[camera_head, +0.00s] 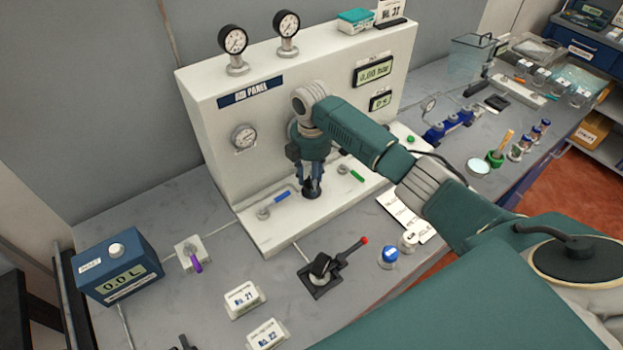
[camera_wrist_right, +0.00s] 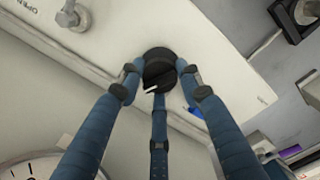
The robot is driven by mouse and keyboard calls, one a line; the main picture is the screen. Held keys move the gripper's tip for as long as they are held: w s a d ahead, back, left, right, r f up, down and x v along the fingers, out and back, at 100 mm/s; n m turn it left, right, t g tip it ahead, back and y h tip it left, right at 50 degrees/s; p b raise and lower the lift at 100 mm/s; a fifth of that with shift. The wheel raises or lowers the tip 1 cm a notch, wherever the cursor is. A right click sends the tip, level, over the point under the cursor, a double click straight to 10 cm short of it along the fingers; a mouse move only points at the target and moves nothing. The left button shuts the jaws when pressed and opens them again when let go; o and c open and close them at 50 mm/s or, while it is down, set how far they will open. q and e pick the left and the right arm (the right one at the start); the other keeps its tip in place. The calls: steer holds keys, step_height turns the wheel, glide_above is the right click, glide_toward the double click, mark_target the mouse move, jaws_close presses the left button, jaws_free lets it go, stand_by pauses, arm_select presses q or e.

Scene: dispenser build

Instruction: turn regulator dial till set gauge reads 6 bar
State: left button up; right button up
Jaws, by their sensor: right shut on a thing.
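The black regulator dial (camera_wrist_right: 158,68) sits on the white base ledge of the panel (camera_head: 222,118), with a white pointer mark on its rim. My right gripper (camera_head: 311,184) comes down from above; in the wrist view its blue fingers (camera_wrist_right: 160,76) are closed around the dial. The dial also shows under the fingers in the head view (camera_head: 310,192). A digital display (camera_head: 374,71) reads in bar, apparently ending in .00; its first digit is unclear. A round gauge (camera_head: 244,136) is on the panel face; its needle is too small to read. My left gripper is not in view.
Two gauges (camera_head: 232,40) (camera_head: 287,20) stand on top of the panel. A blue-handled valve (camera_head: 274,204) and a green-handled valve (camera_head: 350,173) flank the dial closely. A red-tipped lever (camera_head: 335,266) and a blue meter box (camera_head: 117,267) stand on the grey bench.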

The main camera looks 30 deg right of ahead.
steer(key=m, duration=0.4)
steer(key=shift+w+r+m, duration=0.1)
steer(key=shift+m, duration=2.2)
steer(key=o, duration=1.1)
steer(key=shift+o, duration=0.2)
step_height(320, 180, up, 12)
